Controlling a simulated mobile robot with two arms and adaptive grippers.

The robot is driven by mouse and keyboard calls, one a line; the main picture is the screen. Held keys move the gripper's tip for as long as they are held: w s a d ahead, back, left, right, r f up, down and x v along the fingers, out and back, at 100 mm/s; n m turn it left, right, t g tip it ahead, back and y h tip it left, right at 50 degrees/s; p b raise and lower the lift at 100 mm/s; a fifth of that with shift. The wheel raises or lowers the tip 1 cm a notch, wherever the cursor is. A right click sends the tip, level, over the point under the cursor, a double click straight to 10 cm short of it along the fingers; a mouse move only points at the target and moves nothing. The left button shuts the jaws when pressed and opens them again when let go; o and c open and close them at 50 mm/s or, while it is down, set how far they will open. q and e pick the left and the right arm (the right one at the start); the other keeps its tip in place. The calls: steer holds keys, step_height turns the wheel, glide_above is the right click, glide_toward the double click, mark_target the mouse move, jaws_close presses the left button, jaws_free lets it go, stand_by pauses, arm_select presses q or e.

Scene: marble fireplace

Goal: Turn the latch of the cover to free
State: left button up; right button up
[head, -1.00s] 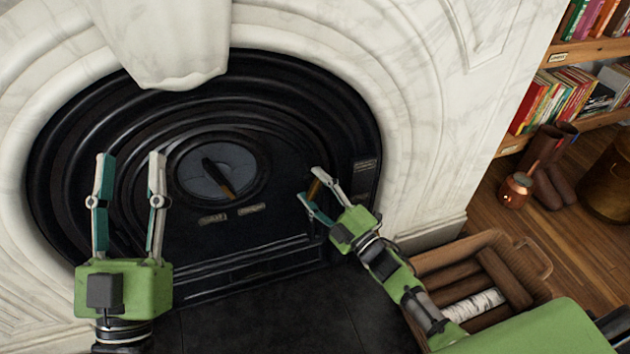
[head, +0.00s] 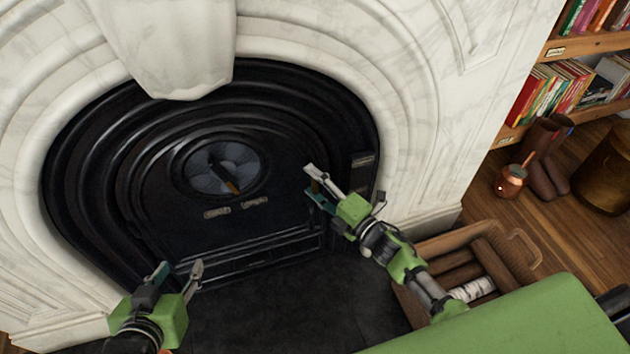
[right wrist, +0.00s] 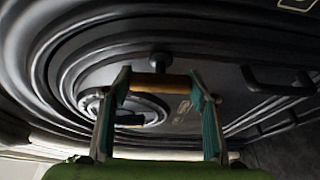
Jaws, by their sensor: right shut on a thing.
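The latch is a short brown bar (right wrist: 160,82) on a dark round pivot (right wrist: 158,60), on the right part of the black fireplace cover (head: 165,215). My right gripper (right wrist: 161,92) is shut on the latch bar, with one finger at each end of it in the right wrist view. In the head view this gripper (head: 315,183) is against the cover's right side and mostly hides the latch. My left gripper (head: 180,269) is open and empty at the lower left, in front of the cover's lower edge.
A round vent dial (head: 222,167) with a brown-tipped lever and two small label plates (head: 217,212) are on the cover. A black loop handle (right wrist: 278,85) shows in the right wrist view. A log basket (head: 520,250) stands at the right by my right arm.

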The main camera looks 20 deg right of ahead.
arm_select(q)
steer(key=shift+s+f, duration=0.15)
arm_select(e)
steer(key=shift+w+d+r, duration=0.15)
steer(key=shift+d+r, duration=0.1)
steer(key=shift+d, duration=0.05)
steer(key=o, duration=1.3)
arm_select(q)
steer(key=shift+s+r, duration=0.25)
steer(key=shift+s, duration=0.05)
arm_select(e)
steer(key=shift+f, duration=0.1)
